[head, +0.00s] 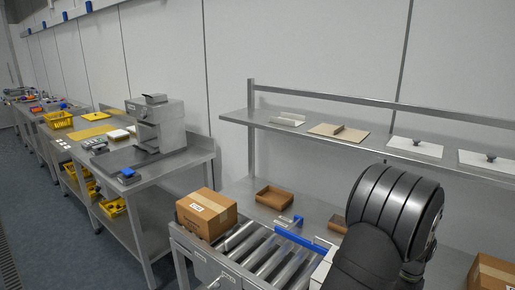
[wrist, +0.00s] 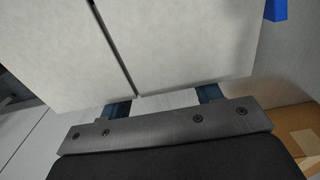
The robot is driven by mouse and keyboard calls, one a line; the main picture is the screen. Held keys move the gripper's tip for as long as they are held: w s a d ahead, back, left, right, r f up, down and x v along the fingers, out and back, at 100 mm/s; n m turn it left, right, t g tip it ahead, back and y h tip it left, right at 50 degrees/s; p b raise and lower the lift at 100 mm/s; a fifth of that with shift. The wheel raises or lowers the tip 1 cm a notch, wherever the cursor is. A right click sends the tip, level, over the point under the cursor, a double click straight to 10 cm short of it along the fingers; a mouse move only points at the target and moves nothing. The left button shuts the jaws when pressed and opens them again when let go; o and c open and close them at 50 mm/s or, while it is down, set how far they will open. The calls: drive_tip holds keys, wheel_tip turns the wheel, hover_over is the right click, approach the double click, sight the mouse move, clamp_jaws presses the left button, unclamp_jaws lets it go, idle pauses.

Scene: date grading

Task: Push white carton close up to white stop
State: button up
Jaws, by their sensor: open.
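The white carton (head: 322,269) shows in the head view as a pale edge beside the rollers, mostly hidden behind my dark arm. In the wrist view a large white face with a dark seam, which looks like the carton (wrist: 190,45), fills the upper picture. My gripper (wrist: 164,99) is open, its two dark blue fingers apart at the lower edge of that face. I cannot tell whether they touch it. The gripper is hidden by my arm in the head view. I cannot make out the white stop for certain in either view.
A brown carton (head: 207,214) sits at the left end of the roller conveyor (head: 262,262). A brown tray (head: 275,198) lies behind. A shelf (head: 350,134) runs above, and another brown carton (head: 492,273) stands at right.

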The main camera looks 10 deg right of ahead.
drive_tip(key=shift+w+a, duration=2.4)
drive_tip(key=shift+w, duration=0.15)
drive_tip(key=shift+w+a, duration=3.45)
drive_tip(key=shift+w, duration=0.15)
drive_tip(key=shift+w+a, duration=3.45)
drive_tip(key=shift+w, duration=0.2)
drive_tip(key=shift+w+a, duration=2.85)
drive_tip(key=shift+w, duration=0.25)
drive_tip(key=shift+s+d+r, duration=0.1)
drive_tip(key=shift+s+d, duration=0.65)
wheel_tip(320, 180, up, 10)
